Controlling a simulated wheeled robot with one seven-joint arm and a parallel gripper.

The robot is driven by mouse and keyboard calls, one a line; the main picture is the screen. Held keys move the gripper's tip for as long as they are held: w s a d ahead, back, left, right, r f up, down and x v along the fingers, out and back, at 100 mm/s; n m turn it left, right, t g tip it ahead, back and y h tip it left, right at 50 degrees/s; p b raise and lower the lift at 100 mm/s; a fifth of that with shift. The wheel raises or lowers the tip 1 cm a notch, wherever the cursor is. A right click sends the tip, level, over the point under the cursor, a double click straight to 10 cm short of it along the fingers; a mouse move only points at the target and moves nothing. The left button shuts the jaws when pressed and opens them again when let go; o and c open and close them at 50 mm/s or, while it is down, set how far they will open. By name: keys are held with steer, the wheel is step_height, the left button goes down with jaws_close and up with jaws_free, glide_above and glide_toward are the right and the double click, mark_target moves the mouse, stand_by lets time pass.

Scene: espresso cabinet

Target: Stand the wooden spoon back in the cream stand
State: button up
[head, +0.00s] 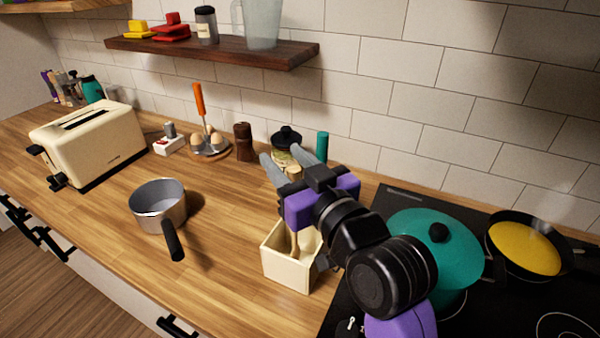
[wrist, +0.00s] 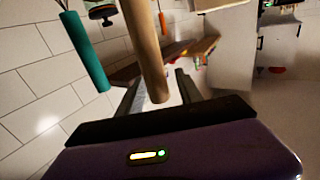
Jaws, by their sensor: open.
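The cream stand (head: 288,268) is an open square box on the counter, just left of the hob. The wooden spoon (head: 294,243) stands in it, its lower part inside the box and its upper part showing above my gripper. My gripper (head: 270,152) is over the stand, its grey fingers pointing back and left, open. In the wrist view a rounded wooden end of the spoon (wrist: 148,50) shows between or just in front of the fingers (wrist: 160,80); I cannot tell whether they touch it. My purple gripper body hides the spoon's middle.
A steel saucepan (head: 158,205) stands left on the counter, a cream toaster (head: 88,143) farther left. A lidded jar (head: 286,140) and a teal cylinder (head: 322,147) stand behind my gripper. A teal-lidded pan (head: 440,262) and a frying pan (head: 525,248) are on the hob. A shelf (head: 215,48) hangs above.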

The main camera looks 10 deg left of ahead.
steer(key=b+v, duration=0.1)
steer(key=v, duration=1.1)
steer(key=shift+b, duration=0.4)
steer(key=s+d+f+m+h, duration=0.2)
steer(key=s+d+f, duration=0.1)
steer(key=f, duration=0.3)
steer(key=s+d+f+m+h, duration=0.2)
steer(key=s+d+f, duration=0.2)
steer(key=d+f, duration=0.2)
steer(key=s+d+f+m+t+h, duration=0.1)
steer(key=s+d+f+m+h, duration=0.1)
steer(key=f, duration=0.5)
steer(key=shift+s+d+f+h, duration=0.1)
steer(key=shift+s+d+h, duration=0.5)
steer(key=shift+s+d, duration=0.6)
steer(key=s+d+f+h, duration=0.1)
steer(key=s+d, duration=0.2)
steer(key=s, duration=0.7)
steer(key=s+d+f+m+h, duration=0.1)
steer(key=s+d+f+h, duration=0.1)
steer(key=s, duration=0.8)
steer(key=shift+d+f+g, duration=0.25)
steer(key=shift+d+g, duration=0.15)
steer(key=shift+d, duration=0.45)
